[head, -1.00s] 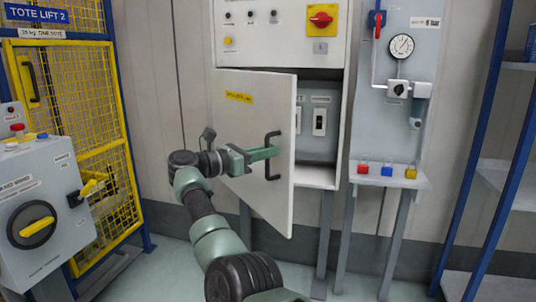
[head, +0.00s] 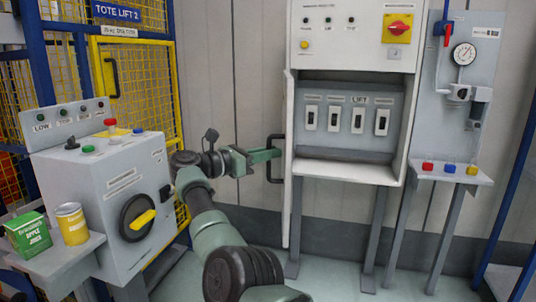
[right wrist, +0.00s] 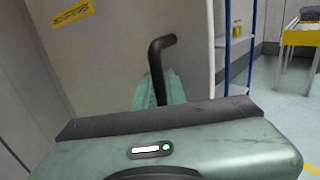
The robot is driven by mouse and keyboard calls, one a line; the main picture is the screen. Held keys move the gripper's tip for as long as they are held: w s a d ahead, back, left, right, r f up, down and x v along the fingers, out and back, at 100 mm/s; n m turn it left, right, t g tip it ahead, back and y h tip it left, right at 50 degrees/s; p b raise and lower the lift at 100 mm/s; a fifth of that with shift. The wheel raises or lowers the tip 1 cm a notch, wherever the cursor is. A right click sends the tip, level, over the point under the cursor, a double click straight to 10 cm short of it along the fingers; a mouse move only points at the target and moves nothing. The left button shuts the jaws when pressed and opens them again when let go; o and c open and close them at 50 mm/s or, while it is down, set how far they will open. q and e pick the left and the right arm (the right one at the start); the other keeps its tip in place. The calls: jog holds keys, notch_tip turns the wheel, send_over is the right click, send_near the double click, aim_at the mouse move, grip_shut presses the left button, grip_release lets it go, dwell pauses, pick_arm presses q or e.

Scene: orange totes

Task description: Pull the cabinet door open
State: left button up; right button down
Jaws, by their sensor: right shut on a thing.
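The grey-white cabinet (head: 347,172) stands right of centre in the head view. Its door (head: 290,200) is swung wide open and shows nearly edge-on at the cabinet's left side. The inside shows a row of several white switches under a "LIFT" label. My right gripper (head: 274,154) is shut on the door's dark bar handle (head: 270,174), left of the door. In the right wrist view the door (right wrist: 115,60) fills the upper middle, and the handle (right wrist: 158,62) rises between the green fingers. My left gripper is not in view.
A grey control box (head: 118,200) with a yellow-handled knob stands at left. A green juice carton (head: 28,234) and a yellow can (head: 71,224) stand on its ledge. A gauge panel (head: 470,110) is at right. The wall behind the door is bare.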

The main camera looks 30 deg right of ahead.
jog(key=shift+w+a+f, duration=0.1)
jog(key=shift+a+f, duration=0.1)
jog(key=c, duration=1.6)
grip_release()
jog(key=shift+o, duration=0.7)
jog(key=shift+r, duration=0.1)
